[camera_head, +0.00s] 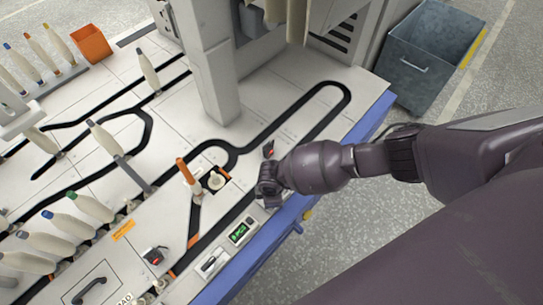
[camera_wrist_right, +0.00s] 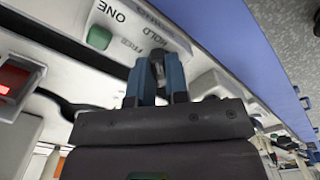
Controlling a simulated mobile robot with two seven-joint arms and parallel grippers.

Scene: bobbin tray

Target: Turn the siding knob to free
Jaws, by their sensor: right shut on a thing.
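The siding knob (camera_wrist_right: 157,55) is a small grey knob on a white panel in the right wrist view. The words HOLD and FREE are printed beside it. My right gripper (camera_wrist_right: 158,72) has its two dark blue fingers shut on the knob, one on each side. I cannot tell which word the knob points at, because the fingers cover most of it. In the head view my right gripper (camera_head: 268,190) is at the front edge of the white machine top and hides the knob. My left gripper is not in view.
A green button (camera_wrist_right: 99,38) and a red-lit switch (camera_wrist_right: 17,78) are near the knob. An orange-topped bobbin (camera_head: 187,172) stands left of my right gripper. A grey bin (camera_head: 415,72) stands on the floor behind.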

